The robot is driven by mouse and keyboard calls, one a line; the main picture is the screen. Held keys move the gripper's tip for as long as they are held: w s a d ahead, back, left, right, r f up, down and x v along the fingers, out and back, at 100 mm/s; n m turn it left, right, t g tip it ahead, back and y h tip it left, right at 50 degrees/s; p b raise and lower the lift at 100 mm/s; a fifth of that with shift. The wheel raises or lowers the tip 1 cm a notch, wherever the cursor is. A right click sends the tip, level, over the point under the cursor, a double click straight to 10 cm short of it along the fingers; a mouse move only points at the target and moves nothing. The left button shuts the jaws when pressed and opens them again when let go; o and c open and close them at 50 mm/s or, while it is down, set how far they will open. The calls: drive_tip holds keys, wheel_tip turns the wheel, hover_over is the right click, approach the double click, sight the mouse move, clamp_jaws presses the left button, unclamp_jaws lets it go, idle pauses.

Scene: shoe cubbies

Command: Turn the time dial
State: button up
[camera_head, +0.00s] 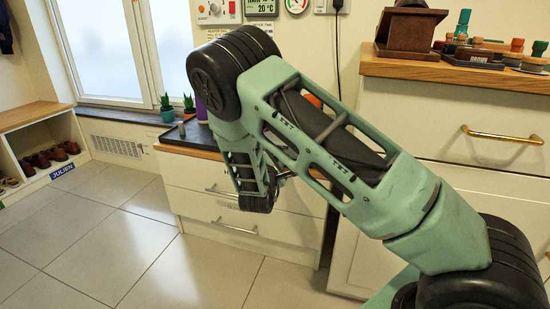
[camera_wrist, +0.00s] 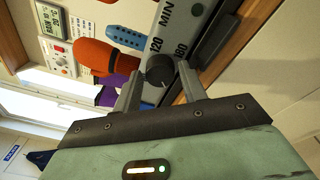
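The time dial (camera_wrist: 160,69) is a dark round knob in the wrist view, on a light grey panel (camera_wrist: 180,32) marked "MIN", "120" and "180". My gripper (camera_wrist: 161,72) reaches toward it with one finger on each side. The fingers are apart, and narrow gaps seem to show between them and the knob; contact cannot be told for sure. In the head view my arm hides the dial, and my gripper's fingertips cannot be made out there.
An orange mitt-shaped object (camera_wrist: 98,54) and a blue object (camera_wrist: 125,37) lie close left of the panel in the wrist view. A dark tray (camera_head: 188,136) tops the white drawers. A wooden counter (camera_head: 450,69) with jars stands right. Floor (camera_head: 100,235) is clear at left.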

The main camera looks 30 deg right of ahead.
drive_tip(key=c, duration=0.5)
drive_tip(key=shift+c, duration=0.2)
drive_tip(key=shift+m+p, duration=0.3)
